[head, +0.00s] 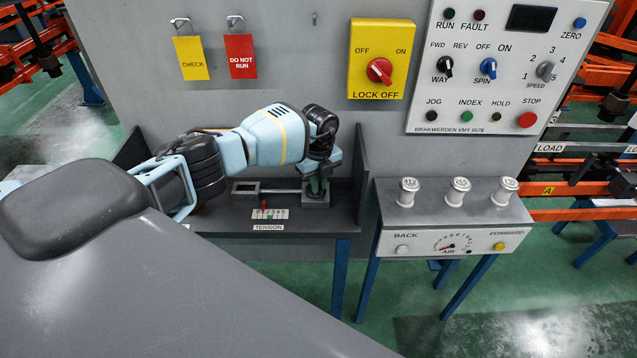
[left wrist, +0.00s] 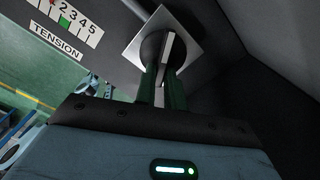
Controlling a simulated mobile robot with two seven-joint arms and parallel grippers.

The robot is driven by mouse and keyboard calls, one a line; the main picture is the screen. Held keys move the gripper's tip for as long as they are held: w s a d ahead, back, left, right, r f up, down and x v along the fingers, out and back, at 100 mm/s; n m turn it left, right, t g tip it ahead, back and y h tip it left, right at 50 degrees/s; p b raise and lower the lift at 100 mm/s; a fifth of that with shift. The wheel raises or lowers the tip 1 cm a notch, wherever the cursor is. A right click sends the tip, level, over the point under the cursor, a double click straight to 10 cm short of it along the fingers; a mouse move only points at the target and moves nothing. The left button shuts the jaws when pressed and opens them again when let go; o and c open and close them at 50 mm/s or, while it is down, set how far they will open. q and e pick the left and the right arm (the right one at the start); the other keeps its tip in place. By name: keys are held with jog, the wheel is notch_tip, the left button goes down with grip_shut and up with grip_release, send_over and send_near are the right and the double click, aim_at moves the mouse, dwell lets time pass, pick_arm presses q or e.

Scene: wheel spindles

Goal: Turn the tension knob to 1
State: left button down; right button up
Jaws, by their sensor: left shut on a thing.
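The tension knob (left wrist: 167,47) is a dark round knob with a pale bar across it, on a square metal plate (left wrist: 187,25). My left gripper (head: 318,186) reaches down over it on the dark bench. In the left wrist view, its two dark green fingers (left wrist: 161,75) are closed on the knob's bar. The white tension scale (head: 270,213) lies left of the knob, with a green mark. A small red pointer (head: 263,205) stands at its upper edge near the low numbers; I cannot read its exact number. My right gripper is not in view.
A metal rod and small block (head: 246,187) lie behind the scale. The bench's upright side panel (head: 361,175) stands close right of my gripper. Further right is the air stand (head: 450,220) with three white-topped posts. A yellow lock-off box (head: 380,45) and control panel (head: 490,95) are behind.

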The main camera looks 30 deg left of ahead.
pick_arm(q)
jog(key=c, duration=1.5)
grip_release()
jog(key=shift+r, duration=3.95)
jog(key=shift+f, duration=0.1)
